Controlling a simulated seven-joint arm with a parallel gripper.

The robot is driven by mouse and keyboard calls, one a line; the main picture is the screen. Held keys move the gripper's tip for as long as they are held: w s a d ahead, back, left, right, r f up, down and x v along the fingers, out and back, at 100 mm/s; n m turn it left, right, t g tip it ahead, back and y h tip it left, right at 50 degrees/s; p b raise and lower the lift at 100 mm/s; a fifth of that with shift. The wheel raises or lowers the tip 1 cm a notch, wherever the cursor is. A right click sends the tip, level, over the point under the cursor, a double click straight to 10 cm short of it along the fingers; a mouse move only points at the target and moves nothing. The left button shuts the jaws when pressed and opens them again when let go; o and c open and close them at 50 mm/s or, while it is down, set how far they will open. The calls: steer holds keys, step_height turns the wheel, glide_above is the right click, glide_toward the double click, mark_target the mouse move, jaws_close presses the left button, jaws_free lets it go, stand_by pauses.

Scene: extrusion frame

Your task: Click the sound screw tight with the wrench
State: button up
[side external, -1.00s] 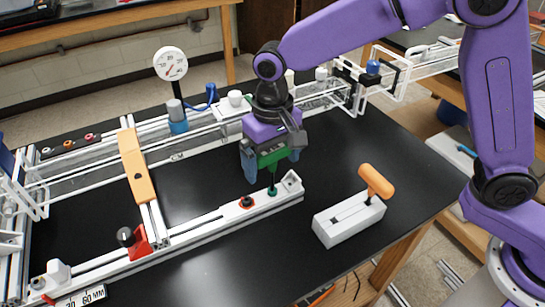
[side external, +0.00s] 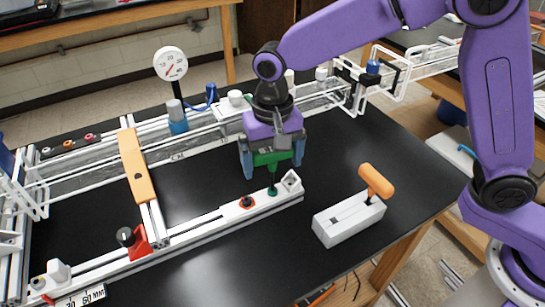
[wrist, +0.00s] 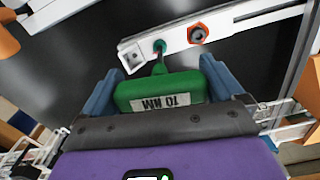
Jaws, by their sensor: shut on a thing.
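My gripper (side external: 272,160) is shut on a green wrench (side external: 271,158) with a block-shaped handle. In the wrist view the green handle (wrist: 160,92) sits between the blue fingers, with a label that reads 10 NM upside down. Its thin shaft points down to a green-ringed screw (side external: 272,190) near the right end of the white front rail; the shaft end appears to meet it. The tip's exact seating is hidden. A red-ringed screw (side external: 247,202) with a dark centre lies just left on the same rail, also seen in the wrist view (wrist: 197,33). I cannot tell by sight which screw is sound.
An orange T-handled tool (side external: 376,181) stands in a white block (side external: 348,219) to the right. A round gauge (side external: 170,63) rises behind the rails. An orange crossbar (side external: 134,165) and a red clamp (side external: 138,243) are at left. Black tabletop is clear in front of the rail.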

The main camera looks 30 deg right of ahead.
steer(key=shift+f, duration=0.1)
steer(key=shift+m, duration=0.5)
steer(key=shift+n, duration=1.1)
steer(key=shift+r, duration=1.6)
steer(key=shift+r, duration=1.5)
steer(key=shift+s, duration=0.1)
